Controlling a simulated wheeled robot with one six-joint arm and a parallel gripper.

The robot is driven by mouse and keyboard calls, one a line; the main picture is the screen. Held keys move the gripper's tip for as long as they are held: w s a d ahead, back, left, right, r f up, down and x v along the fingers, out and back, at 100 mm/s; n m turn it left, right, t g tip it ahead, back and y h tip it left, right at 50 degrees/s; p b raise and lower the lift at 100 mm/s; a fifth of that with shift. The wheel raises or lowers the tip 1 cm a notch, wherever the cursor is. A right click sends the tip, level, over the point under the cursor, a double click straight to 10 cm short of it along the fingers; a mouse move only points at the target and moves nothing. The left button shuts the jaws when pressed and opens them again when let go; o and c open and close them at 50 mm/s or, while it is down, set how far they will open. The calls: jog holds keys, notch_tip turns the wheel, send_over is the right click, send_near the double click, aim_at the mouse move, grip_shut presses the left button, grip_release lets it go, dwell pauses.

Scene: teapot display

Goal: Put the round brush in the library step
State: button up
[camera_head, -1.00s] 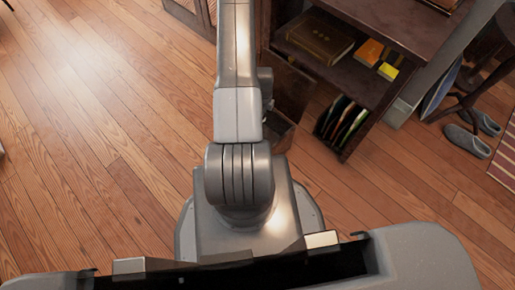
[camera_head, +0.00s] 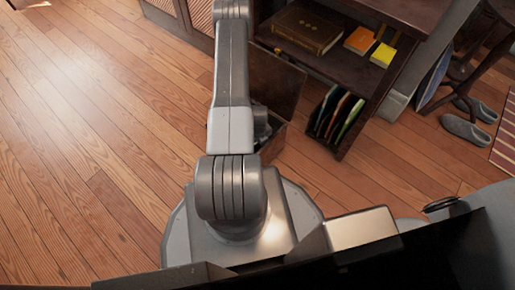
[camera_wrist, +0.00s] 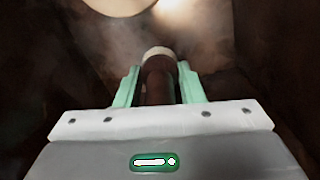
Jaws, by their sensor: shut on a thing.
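My gripper (camera_wrist: 158,76) shows in the wrist view with its two green fingers closed on the round brush (camera_wrist: 158,85). The brush is a dark brown cylinder with a pale end, pointing away from the wrist. In the head view my arm hides the gripper and brush. A dark wooden box-like piece with a raised panel (camera_head: 278,86), perhaps the library step, stands on the floor just right of my arm and is partly hidden by it. Dark brown surfaces surround the gripper in the wrist view; I cannot tell whether the brush touches them.
A dark wooden shelf unit (camera_head: 385,92) stands to the right, with a large brown book (camera_head: 308,28), orange and yellow items, and upright folders (camera_head: 338,112). Grey slippers (camera_head: 465,130) lie farther right. A pale round thing (camera_wrist: 122,4) is at the wrist view's top. The left floor is clear.

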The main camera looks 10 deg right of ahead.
jog(key=shift+f+b, duration=0.35)
jog(key=shift+f, duration=1)
jog(key=shift+f, duration=0.2)
jog(key=o, duration=1)
notch_tip(320, 180, up, 12)
jog(key=p, duration=0.4)
jog(key=shift+r, duration=0.2)
